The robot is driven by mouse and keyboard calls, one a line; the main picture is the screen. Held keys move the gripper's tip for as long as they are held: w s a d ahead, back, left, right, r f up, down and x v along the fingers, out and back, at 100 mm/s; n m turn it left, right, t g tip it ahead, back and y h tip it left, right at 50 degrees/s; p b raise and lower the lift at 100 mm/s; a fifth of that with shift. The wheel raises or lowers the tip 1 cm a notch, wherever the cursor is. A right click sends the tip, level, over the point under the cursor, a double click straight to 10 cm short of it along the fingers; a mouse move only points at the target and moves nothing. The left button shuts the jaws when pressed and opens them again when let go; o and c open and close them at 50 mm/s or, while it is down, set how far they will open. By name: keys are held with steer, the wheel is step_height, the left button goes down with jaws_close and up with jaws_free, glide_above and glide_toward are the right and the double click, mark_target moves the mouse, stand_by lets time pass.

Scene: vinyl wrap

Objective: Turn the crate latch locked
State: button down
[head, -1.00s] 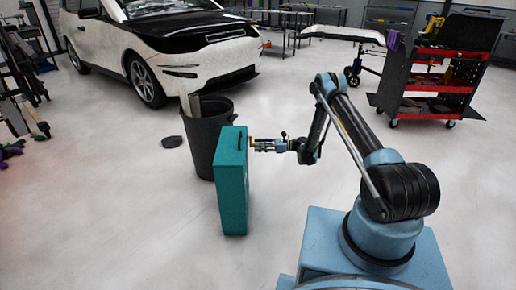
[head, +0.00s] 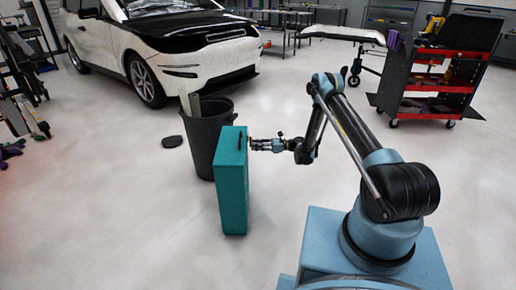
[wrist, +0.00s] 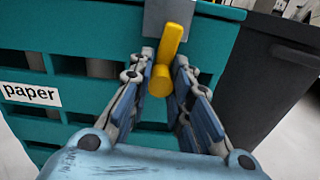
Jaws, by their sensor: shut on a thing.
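The teal crate (head: 231,185) stands upright on the floor in the head view. In the wrist view its slatted front (wrist: 35,60) fills the left and middle and carries a white label reading "paper" (wrist: 31,94). The yellow latch handle (wrist: 169,42) sits on a grey plate (wrist: 183,12) near the crate's top edge, slightly tilted, with its rounded end toward me. My gripper (wrist: 160,75) is shut on the latch handle, one finger on each side. In the head view my gripper (head: 256,145) reaches the crate's right side, and the latch is hidden there.
A dark bin (head: 206,120) stands right behind the crate. A flat dark object (head: 172,142) lies on the floor to its left. A car (head: 165,50) and a red and black tool cart (head: 435,75) stand farther back.

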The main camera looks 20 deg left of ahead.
steer(key=shift+s+d+f+n, duration=0.1)
steer(key=shift+s+n, duration=0.05)
steer(key=shift+n, duration=0.75)
steer(key=shift+s+n, duration=0.1)
steer(key=shift+n, duration=0.8)
steer(key=c, duration=1.4)
jaws_free()
steer(key=shift+c, duration=0.2)
steer(key=shift+w, duration=0.1)
steer(key=shift+w+d, duration=0.25)
steer(key=shift+d, duration=0.25)
steer(key=v, duration=1)
steer(key=shift+d, duration=0.4)
